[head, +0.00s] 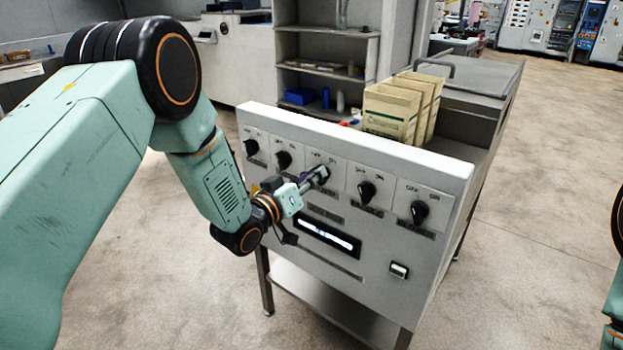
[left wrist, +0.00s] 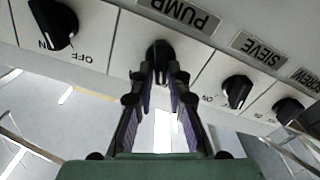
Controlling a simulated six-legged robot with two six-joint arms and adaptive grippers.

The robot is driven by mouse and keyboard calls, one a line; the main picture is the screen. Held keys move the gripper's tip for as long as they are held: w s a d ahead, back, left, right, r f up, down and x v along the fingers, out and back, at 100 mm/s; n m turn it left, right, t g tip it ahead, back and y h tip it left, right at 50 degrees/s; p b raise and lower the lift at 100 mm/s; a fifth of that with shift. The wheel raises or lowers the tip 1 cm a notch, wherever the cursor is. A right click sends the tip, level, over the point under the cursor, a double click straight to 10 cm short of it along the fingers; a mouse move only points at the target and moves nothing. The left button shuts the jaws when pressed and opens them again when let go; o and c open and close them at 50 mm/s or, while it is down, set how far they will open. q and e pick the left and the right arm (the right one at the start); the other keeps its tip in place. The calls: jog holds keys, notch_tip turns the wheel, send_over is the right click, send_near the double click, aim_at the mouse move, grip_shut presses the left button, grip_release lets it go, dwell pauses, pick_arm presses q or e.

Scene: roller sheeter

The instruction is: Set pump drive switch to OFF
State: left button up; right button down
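The pump drive switch is a black rotary knob (left wrist: 158,48) beside the PUMP label (left wrist: 180,13), seen upside down in the left wrist view. It is the middle knob of the row in the head view, mostly hidden there by my left gripper (head: 318,176). My left gripper's fingers (left wrist: 159,78) point straight at the knob, one tip on each side of it. A gap shows between the fingers; whether the tips press on the knob cannot be made out. The knob's pointing direction is hidden. My right gripper is out of view.
Other black knobs flank it: the sieve knob (left wrist: 237,91) and screw knob (left wrist: 287,110), plus two to the right in the head view (head: 367,192) (head: 419,212). The white panel (head: 340,265) also has a lit display (head: 328,238) and a small rocker (head: 399,270). Paper bags (head: 392,112) stand behind.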

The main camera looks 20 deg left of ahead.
pick_arm(q)
jog(key=o, duration=0.3)
jog(key=shift+f, duration=0.2)
jog(key=shift+s, duration=0.15)
jog(key=v, duration=1.1)
jog(key=shift+s+a+r, duration=0.15)
jog(key=shift+s+a, duration=0.05)
jog(key=shift+s, duration=0.2)
jog(key=s+f+g+y+b, duration=0.2)
jog(key=s+f+g+y, duration=0.3)
jog(key=s+f+g, duration=1.25)
jog(key=shift+y, duration=0.6)
jog(key=s+f, duration=0.4)
jog(key=s, duration=0.2)
jog(key=s+f+b, duration=0.1)
jog(key=s+f, duration=0.3)
jog(key=s, duration=0.2)
jog(key=s+f, duration=0.4)
jog(key=s, duration=0.2)
jog(key=shift+s+d+f, duration=0.2)
jog(key=shift+s+d, duration=0.1)
jog(key=shift+d, duration=0.05)
